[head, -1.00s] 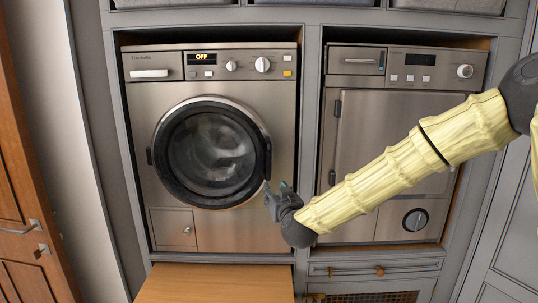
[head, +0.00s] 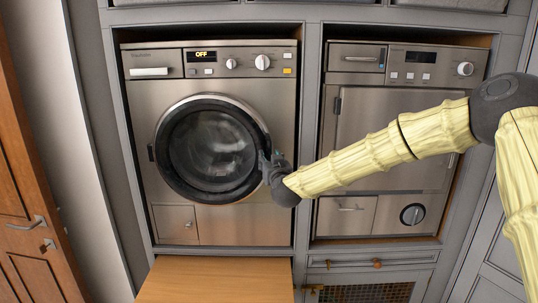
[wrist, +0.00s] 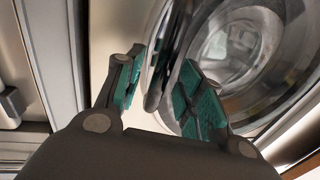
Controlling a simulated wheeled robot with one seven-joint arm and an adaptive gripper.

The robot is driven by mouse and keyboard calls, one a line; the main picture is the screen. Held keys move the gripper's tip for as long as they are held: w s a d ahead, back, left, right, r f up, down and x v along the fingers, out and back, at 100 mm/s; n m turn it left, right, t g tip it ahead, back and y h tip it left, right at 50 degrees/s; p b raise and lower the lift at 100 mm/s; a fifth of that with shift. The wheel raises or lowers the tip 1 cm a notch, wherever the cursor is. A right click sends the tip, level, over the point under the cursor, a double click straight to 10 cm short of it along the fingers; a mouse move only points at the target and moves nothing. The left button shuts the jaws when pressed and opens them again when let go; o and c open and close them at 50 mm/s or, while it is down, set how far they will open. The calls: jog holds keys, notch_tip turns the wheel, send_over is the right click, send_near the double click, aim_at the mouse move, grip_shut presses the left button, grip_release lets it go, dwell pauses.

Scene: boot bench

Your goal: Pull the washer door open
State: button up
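The washer (head: 240,225) stands in the left bay of the cabinet in the head view. Its round glass door (head: 205,150) has a dark rim and looks shut or nearly so. The dark door handle is at the door's right edge, largely hidden by my gripper (head: 266,163). In the wrist view my gripper (wrist: 160,62) has its teal-padded fingers spread apart. The handle (wrist: 156,85) shows between them, with a gap beside the pads, and the door glass (wrist: 235,45) lies to the right. I cannot tell whether a finger touches the handle.
A second appliance (head: 385,140) stands in the right bay, behind my arm. A wooden bench top (head: 215,282) lies below the washer. A wooden door (head: 30,220) with a metal lever is at far left. Drawers with knobs (head: 375,262) are at lower right.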

jog(key=shift+w+a, duration=0.2)
jog(key=shift+w, duration=0.65)
grip_shut()
